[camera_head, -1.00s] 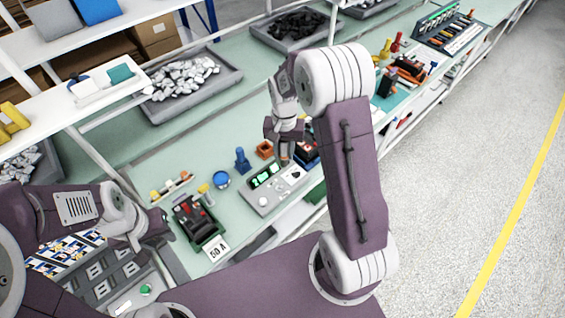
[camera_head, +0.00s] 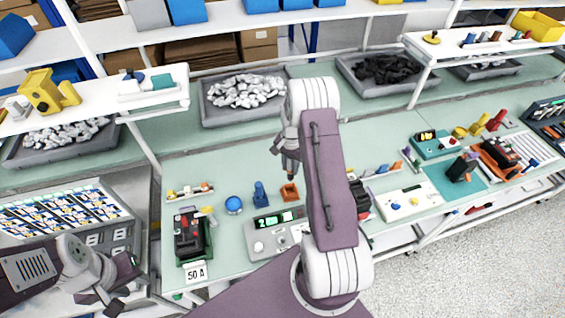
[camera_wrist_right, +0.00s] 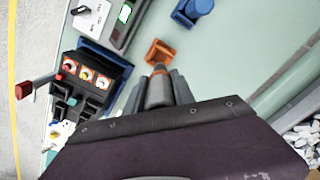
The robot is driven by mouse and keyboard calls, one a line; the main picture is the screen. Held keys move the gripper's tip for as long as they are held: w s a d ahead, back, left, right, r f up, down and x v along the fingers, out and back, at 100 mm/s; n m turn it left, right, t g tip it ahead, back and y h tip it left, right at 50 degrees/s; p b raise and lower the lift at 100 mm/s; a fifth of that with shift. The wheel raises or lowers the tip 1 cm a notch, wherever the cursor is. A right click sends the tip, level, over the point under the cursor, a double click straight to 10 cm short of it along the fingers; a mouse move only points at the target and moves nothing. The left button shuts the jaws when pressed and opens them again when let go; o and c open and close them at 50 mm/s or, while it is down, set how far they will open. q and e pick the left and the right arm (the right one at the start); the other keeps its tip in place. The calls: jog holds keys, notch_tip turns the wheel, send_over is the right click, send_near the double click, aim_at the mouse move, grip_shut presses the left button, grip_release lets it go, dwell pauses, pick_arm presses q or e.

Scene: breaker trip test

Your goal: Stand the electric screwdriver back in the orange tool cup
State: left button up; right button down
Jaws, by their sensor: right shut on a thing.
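My right gripper (camera_head: 288,160) is above and just behind the orange tool cup (camera_head: 289,192) on the green bench. In the right wrist view it is shut on the electric screwdriver (camera_wrist_right: 159,92), a grey body with an orange ring, seen between the fingers. The cup looks empty. The screwdriver's lower end is hard to make out. My left gripper (camera_head: 112,285) is at the lower left, beside the grey parts panel; its finger opening is unclear.
A blue stand (camera_head: 259,194) and a blue round dish (camera_head: 234,204) are left of the cup. A grey tester (camera_head: 275,222) with a green display is in front. A black breaker (camera_head: 190,232) sits by the 50 A card. My right arm hides bench to the right.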

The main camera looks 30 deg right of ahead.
aim_at(290, 176)
jog(key=shift+a+r, duration=0.1)
jog(key=shift+r, duration=0.05)
jog(key=shift+f+b, duration=0.3)
jog(key=shift+f, duration=0.1)
notch_tip(290, 176, down, 4)
jog(key=b, duration=0.3)
jog(key=shift+f, duration=0.15)
jog(key=shift+f+b, duration=0.35)
jog(key=shift+f, duration=0.1)
dwell(0.7)
jog(key=shift+f+b, duration=2)
jog(key=shift+f, duration=0.75)
jog(key=c, duration=1)
grip_release()
jog(key=shift+s+r, duration=0.1)
jog(key=shift+o, duration=0.2)
